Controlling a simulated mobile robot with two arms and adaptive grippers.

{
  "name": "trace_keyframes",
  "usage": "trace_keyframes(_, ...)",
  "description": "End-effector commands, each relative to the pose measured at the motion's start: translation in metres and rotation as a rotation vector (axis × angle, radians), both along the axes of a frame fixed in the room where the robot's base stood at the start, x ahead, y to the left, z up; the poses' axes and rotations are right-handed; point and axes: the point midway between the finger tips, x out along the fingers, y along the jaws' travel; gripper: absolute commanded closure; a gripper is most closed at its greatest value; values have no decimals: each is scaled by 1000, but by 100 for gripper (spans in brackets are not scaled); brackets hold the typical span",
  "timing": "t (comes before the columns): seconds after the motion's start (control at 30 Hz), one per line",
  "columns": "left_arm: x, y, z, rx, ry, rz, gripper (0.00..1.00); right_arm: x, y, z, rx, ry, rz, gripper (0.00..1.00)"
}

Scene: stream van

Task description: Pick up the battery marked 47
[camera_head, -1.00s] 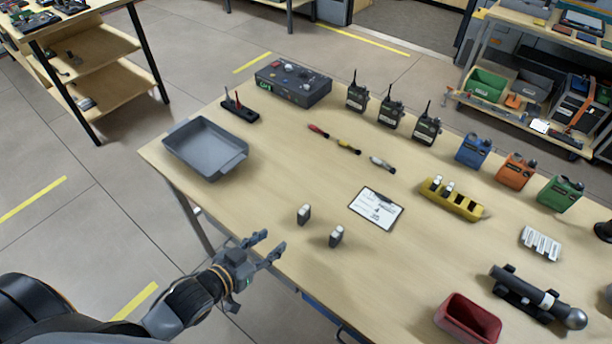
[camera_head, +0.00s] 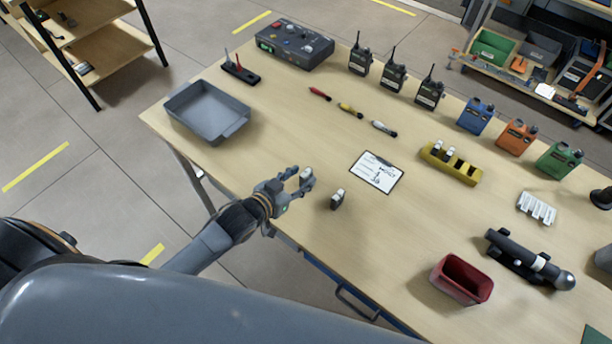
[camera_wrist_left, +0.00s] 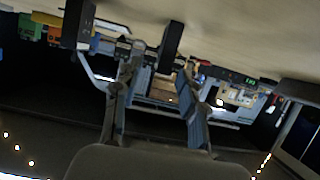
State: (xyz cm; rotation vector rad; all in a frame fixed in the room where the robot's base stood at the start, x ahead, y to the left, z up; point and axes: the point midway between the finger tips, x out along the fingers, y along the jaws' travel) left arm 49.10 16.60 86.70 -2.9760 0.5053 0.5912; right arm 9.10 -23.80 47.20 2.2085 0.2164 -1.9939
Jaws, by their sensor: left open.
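Two small dark batteries with pale tops stand upright on the near part of the table. One battery (camera_head: 306,173) is at my left gripper (camera_head: 300,182); the fingers partly cover it. The other battery (camera_head: 337,199) stands to the right, clear of the fingers. No number is readable on either, so I cannot tell which is 47. In the left wrist view, my open left gripper (camera_wrist_left: 159,65) has one dark battery (camera_wrist_left: 170,46) between its fingertips in the picture; contact cannot be told. The other battery (camera_wrist_left: 78,22) is at upper left. My right gripper is not in view.
A clipboard (camera_head: 377,173) lies behind the batteries. A yellow holder (camera_head: 436,161) with pale-topped batteries is farther right. A grey tray (camera_head: 208,112) stands at the left, a red bin (camera_head: 462,279) at the near right. The table between tray and clipboard is mostly bare.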

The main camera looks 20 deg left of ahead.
Motion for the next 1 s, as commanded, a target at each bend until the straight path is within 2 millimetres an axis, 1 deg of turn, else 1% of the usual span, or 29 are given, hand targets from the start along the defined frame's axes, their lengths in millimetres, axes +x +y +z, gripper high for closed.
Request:
trace_keyframes(0.03,8,-1,0,0,-2,1,58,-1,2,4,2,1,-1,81)
trace_keyframes(0.2,25,-7,-10,0,-2,1,58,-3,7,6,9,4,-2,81)
trace_keyframes(0.33,29,-9,-13,-1,-2,0,58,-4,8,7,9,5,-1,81)
trace_keyframes(0.53,29,-8,-13,0,-1,0,58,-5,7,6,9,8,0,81)
trace_keyframes(0.73,29,-8,-13,0,-1,0,99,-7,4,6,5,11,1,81)
trace_keyframes(1.0,29,-8,-13,0,-1,1,100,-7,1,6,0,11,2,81)
